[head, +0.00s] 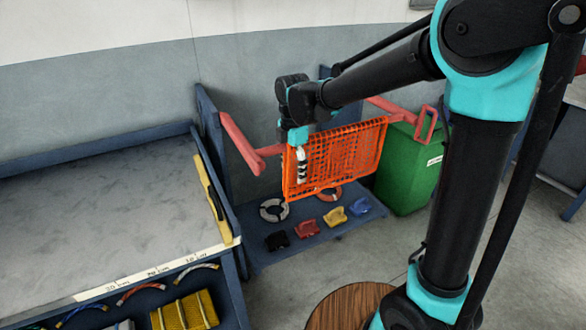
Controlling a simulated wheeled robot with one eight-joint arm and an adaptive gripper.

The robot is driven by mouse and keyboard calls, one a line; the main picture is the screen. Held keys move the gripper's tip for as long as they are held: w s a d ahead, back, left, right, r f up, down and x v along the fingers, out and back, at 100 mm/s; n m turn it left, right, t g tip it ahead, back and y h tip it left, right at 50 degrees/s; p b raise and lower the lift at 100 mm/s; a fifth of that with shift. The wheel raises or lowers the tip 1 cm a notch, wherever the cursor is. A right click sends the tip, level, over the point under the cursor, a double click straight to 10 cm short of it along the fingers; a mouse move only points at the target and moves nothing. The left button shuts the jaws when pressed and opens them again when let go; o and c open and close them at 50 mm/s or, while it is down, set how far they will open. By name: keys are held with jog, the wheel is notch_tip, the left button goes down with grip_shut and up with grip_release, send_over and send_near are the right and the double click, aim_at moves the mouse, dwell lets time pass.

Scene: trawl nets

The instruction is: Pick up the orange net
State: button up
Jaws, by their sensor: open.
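The orange net (342,157) is a stiff-looking mesh panel hanging upright between two red bars (243,146), above a low blue shelf. My gripper (301,178) points down right in front of the net's left edge. It is open. In this view its tip overlaps the net, and I cannot tell whether it touches the mesh. My black and teal arm reaches in from the right and covers part of the space above the net.
A grey-topped blue bench (100,215) fills the left. The low shelf (305,240) carries rings and several small coloured pieces. A green bin (408,170) stands right of the net. A round wooden top (345,305) is in front. Grey floor lies between.

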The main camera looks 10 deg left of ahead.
jog(key=shift+c, duration=1.1)
grip_shut()
notch_tip(320, 180, up, 12)
dwell(0.3)
notch_tip(320, 180, up, 18)
dwell(0.6)
